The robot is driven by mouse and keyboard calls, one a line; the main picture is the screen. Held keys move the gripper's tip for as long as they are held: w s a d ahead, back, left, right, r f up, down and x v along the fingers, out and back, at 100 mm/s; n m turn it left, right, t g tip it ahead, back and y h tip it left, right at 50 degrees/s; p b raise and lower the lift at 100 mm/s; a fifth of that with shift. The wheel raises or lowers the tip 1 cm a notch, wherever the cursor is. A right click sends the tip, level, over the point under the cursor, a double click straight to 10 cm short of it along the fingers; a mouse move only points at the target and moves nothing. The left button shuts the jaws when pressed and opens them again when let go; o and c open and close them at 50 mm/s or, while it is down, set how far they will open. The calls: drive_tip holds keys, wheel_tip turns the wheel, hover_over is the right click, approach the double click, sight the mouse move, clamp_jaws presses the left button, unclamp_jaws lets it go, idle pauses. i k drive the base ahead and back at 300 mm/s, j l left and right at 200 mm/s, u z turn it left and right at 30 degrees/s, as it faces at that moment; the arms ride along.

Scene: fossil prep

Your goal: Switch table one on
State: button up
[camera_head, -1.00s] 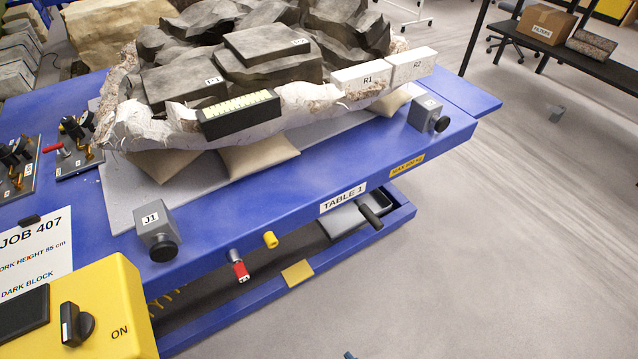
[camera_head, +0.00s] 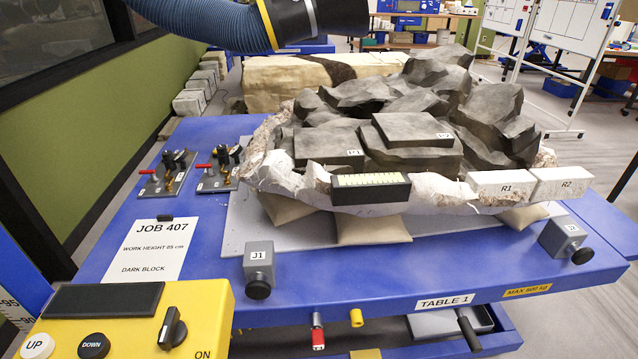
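A yellow control box (camera_head: 205,300) stands at the lower left in the head view, at the near left corner of table one (camera_head: 330,275). A black rotary switch (camera_head: 172,328) sits on the box, with the word ON printed to its lower right. The switch's white-marked grip stands nearly upright in the picture and does not point at ON. A white UP button (camera_head: 38,346), a black DOWN button (camera_head: 94,345) and a dark, blank display (camera_head: 103,300) are left of the switch. The blue table carries a TABLE 1 label (camera_head: 445,301). My gripper is not in view.
Dark rock blocks in a white jacket (camera_head: 440,192) fill the table top. Grey jacks (camera_head: 258,262) stand at its front edge. A job sheet (camera_head: 152,250) lies behind the box. A blue hose (camera_head: 215,22) hangs overhead. Floor is clear at the lower right.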

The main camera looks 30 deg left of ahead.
sight(173, 331)
drive_tip(key=j+u, duration=0.15)
drive_tip(key=u, duration=1.4)
